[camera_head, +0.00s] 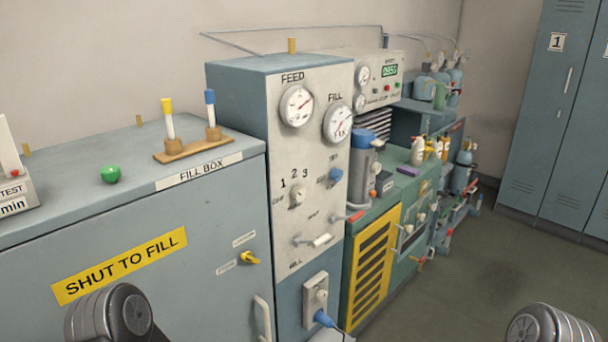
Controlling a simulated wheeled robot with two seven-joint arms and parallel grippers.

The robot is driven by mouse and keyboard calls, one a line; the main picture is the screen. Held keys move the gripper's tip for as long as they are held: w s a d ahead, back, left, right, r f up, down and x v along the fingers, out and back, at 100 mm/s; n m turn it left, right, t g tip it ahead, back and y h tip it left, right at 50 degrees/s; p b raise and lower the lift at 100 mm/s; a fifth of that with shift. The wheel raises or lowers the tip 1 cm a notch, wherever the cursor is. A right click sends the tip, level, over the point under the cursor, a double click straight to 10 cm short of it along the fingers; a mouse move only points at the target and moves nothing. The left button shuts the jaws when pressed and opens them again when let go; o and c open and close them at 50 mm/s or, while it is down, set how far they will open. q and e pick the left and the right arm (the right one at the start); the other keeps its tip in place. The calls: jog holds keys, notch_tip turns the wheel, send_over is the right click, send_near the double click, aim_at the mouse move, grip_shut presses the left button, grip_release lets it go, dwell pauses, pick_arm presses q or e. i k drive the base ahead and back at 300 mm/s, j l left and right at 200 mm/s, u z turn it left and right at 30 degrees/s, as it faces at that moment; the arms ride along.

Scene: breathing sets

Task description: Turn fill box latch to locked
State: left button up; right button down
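The fill box (200,230) is a large blue-grey cabinet at the left with a yellow "SHUT TO FILL" sign (120,265) on its front. Its small yellow latch (250,258) sits on the right part of the front. One small label (244,239) is above the latch and another (226,267) is to its left; their text is too small to read. I cannot tell which label the latch points to. A pale vertical handle (263,318) is below the latch. Neither gripper is in view; only rounded grey parts of my arms show at the bottom left and bottom right.
A panel with gauges (297,106) and knobs stands right of the fill box. A wooden rack (193,149) with two tubes and a green ball (110,174) are on the box top. Blue lockers (560,120) stand at the right. The floor (470,280) between is clear.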

aim_at(247, 256)
jog(key=i+j+z, duration=0.1)
jog(key=z, duration=0.3)
jog(key=i+j+z, duration=0.1)
jog(key=z, duration=0.25)
jog(key=i+j, duration=0.05)
jog(key=i, duration=0.05)
